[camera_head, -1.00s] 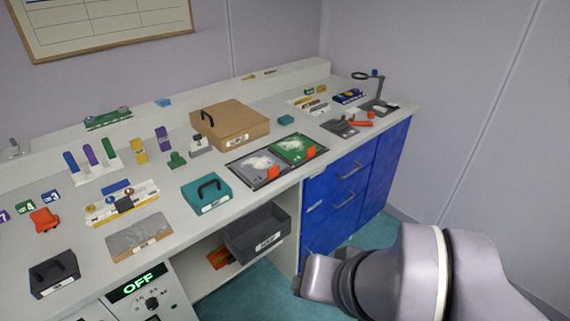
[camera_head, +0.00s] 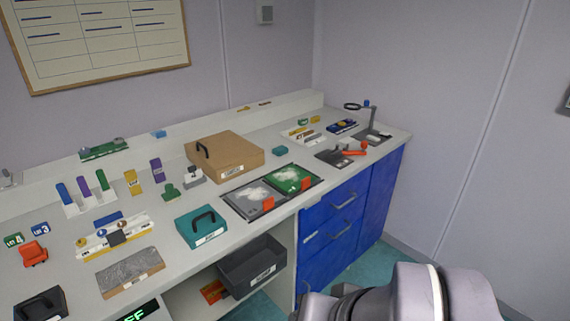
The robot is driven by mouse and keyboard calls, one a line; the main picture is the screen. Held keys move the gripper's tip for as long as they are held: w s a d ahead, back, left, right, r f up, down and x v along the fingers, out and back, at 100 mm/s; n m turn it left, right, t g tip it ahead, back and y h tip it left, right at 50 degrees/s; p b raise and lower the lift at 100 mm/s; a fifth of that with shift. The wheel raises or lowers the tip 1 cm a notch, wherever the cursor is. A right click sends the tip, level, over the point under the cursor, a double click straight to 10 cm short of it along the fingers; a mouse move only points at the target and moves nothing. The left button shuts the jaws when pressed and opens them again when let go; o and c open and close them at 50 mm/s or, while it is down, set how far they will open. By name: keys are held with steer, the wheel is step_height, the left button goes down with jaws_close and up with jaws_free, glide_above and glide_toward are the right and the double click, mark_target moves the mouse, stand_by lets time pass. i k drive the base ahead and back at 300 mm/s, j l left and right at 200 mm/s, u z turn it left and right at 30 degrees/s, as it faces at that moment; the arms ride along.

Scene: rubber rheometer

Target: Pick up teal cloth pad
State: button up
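A small teal pad (camera_head: 281,150) lies flat on the white worktop, to the right of the brown case and behind the green and grey trays. It looks like a thin folded block, and nothing covers it. My arm shows at the bottom right edge, low in front of the blue drawers and well away from the pad. My gripper's fingers cannot be made out in this view.
A brown case (camera_head: 226,155) with a black handle stands left of the pad. In front are a green tray (camera_head: 291,178), a grey tray (camera_head: 249,198) and a teal case (camera_head: 201,227). A magnifier stand (camera_head: 367,117) is at the right end. Floor shows right of the blue drawers (camera_head: 334,224).

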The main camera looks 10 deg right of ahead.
mark_target(279, 151)
steer(key=i+l+u, duration=0.7)
steer(key=l, duration=0.2)
steer(key=i+l+u, duration=0.45)
steer(key=l, duration=0.3)
steer(key=l+u, duration=0.25)
steer(key=l, duration=0.15)
steer(key=i+l+u, duration=0.1)
steer(key=l+u, duration=0.15)
steer(key=l, duration=0.25)
steer(key=l+u, duration=0.2)
steer(key=l, duration=0.25)
